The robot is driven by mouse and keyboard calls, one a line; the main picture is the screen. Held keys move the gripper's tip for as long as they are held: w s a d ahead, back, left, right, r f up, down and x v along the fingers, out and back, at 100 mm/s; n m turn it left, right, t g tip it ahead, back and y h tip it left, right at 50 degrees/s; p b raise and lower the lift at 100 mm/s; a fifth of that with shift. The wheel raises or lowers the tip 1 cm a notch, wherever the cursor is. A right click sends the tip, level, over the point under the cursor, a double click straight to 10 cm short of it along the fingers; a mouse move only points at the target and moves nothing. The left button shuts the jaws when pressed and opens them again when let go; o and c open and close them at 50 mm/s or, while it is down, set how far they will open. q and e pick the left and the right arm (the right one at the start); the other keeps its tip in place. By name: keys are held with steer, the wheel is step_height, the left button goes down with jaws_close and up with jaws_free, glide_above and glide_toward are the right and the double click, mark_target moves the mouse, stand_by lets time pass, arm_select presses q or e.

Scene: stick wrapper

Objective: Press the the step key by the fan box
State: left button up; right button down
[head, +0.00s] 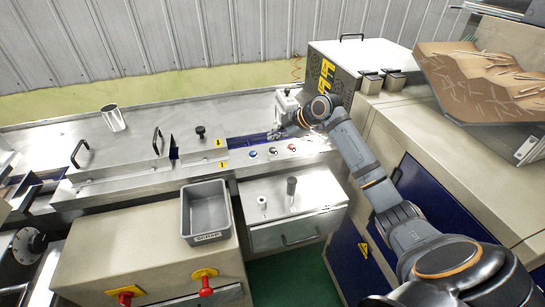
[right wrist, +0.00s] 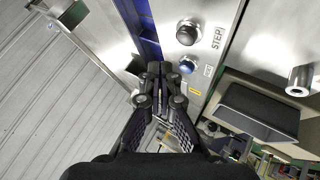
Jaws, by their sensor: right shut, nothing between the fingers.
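The step key is a round dark button (right wrist: 187,32) in a silver ring, with the word STEP printed beside it in the right wrist view. It appears to be the dark middle button (head: 273,151) in the head view's row, between a blue button (head: 253,154) and a red button (head: 292,147). My right gripper (head: 275,134) is shut and empty, over the blue channel behind the row. In the right wrist view its fingertips (right wrist: 160,70) are left of the blue button (right wrist: 188,66) and below the step key, apart from it in the picture. My left gripper is not in view.
A dark box (head: 345,75) with yellow markings stands behind my right arm; I cannot tell whether it is the fan box. A white device (head: 287,103) stands near the gripper. A grey scrap bin (head: 207,212) and a steel cabinet (head: 320,190) are in front.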

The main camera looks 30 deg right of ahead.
mark_target(275, 150)
step_height(275, 150, down, 2)
steer(key=shift+f, duration=0.1)
arm_select(q)
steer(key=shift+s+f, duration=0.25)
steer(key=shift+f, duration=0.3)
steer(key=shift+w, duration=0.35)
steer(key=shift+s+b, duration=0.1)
steer(key=shift+b, duration=0.2)
arm_select(e)
steer(key=shift+f, duration=0.15)
steer(key=shift+f, duration=0.3)
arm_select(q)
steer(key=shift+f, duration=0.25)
arm_select(e)
steer(key=shift+f, duration=0.5)
stand_by(0.4)
stand_by(0.3)
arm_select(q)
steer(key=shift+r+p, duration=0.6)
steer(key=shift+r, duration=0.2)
arm_select(e)
steer(key=shift+r, duration=0.95)
